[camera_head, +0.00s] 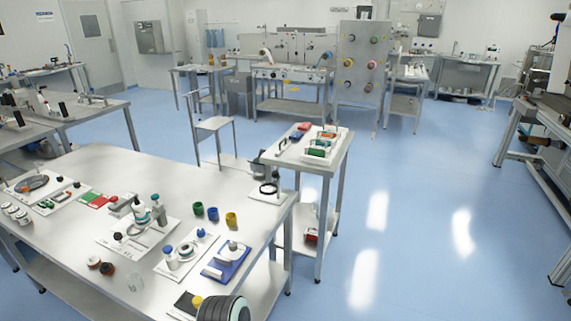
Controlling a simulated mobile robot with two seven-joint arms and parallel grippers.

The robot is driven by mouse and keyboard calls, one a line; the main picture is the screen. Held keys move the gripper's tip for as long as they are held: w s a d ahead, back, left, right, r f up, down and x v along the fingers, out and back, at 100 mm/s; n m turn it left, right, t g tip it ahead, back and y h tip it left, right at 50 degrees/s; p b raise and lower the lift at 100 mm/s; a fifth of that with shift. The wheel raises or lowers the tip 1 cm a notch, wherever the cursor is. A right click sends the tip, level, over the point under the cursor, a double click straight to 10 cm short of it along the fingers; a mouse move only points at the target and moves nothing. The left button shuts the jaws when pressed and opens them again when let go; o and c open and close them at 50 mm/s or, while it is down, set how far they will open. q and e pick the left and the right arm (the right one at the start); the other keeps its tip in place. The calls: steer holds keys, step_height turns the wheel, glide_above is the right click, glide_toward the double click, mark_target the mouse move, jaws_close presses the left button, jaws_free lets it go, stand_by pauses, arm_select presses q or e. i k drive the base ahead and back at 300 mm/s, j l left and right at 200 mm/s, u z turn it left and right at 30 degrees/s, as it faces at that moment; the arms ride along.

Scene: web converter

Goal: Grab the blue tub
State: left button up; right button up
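A small blue tub (213,214) stands upright on the near white table (75,245), towards its right side. It is between a green tub (198,209) on its left and a yellow tub (231,219) on its right, in a close row. The blue tub is unobstructed from this viewpoint.
A blue tray (240,266) with a white roll lies in front of the tubs. A white board with a microscope-like device (158,212) is to their left. A dark ribbed round object (222,309) is at the bottom edge. Blue floor is clear at right.

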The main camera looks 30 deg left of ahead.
mark_target(213, 215)
steer(key=i+u, duration=0.15)
steer(key=u, duration=0.25)
steer(key=i+l+u, duration=0.1)
steer(key=u, duration=0.25)
steer(key=i+l+u, duration=0.1)
steer(key=u, duration=0.3)
steer(key=i+l+u, duration=0.1)
steer(key=l+u, duration=0.25)
steer(key=i+l+u, duration=0.15)
steer(key=u, duration=0.25)
steer(key=i+l+u, duration=0.1)
steer(key=u, duration=0.35)
steer(key=l+u, duration=1.25)
steer(key=i+l, duration=0.05)
steer(key=l, duration=0.05)
